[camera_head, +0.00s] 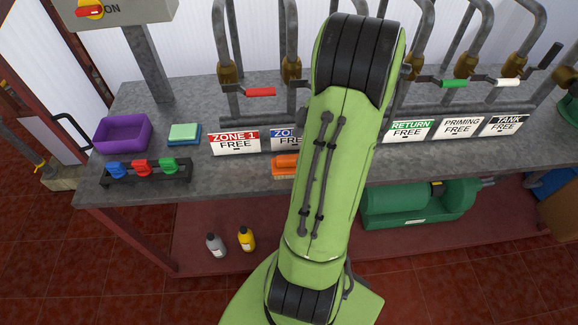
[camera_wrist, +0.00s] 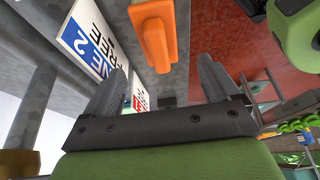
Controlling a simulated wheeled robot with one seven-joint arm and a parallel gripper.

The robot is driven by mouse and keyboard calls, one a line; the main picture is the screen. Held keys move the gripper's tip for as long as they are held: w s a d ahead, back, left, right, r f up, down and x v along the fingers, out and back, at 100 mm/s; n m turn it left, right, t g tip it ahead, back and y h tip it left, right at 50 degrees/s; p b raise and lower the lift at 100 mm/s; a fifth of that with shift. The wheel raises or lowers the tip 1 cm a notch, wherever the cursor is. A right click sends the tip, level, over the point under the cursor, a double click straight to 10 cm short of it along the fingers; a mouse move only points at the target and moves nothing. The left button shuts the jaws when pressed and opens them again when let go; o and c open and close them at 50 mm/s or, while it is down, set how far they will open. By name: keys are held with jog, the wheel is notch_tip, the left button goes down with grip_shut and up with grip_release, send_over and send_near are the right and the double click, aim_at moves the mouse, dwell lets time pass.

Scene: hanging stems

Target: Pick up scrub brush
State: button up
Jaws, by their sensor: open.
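The orange scrub brush (camera_head: 285,164) lies on the grey bench top, near its front edge and in front of the zone signs. My arm covers its right end in the head view. In the wrist view the brush (camera_wrist: 155,38) is at the top centre, beyond the fingertips and roughly in line with the gap between them. My gripper (camera_wrist: 160,78) is open and empty, with a dark finger on each side. It is apart from the brush. In the head view the gripper is hidden behind my green arm.
The ZONE 2 sign (camera_wrist: 88,42) stands close to the left finger. Pipes with valve handles (camera_head: 260,92) rise behind the signs. A purple tub (camera_head: 121,134), sponges (camera_head: 184,133) and a rack of coloured clips (camera_head: 145,170) sit on the left. Bottles (camera_head: 246,239) and a green pump (camera_head: 420,204) are below.

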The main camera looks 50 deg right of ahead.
aim_at(293, 157)
jog(key=shift+x, duration=1.15)
jog(key=b+x, duration=0.1)
jog(key=x, duration=0.5)
jog(key=shift+b, duration=0.3)
jog(key=shift+r, duration=0.1)
jog(key=shift+c, duration=0.4)
jog(key=c, duration=1.1)
notch_tip(293, 157, up, 10)
jog(key=p, duration=0.2)
jog(key=shift+p, duration=0.3)
jog(key=o, duration=0.5)
jog(key=c, duration=0.3)
jog(key=shift+c, duration=0.2)
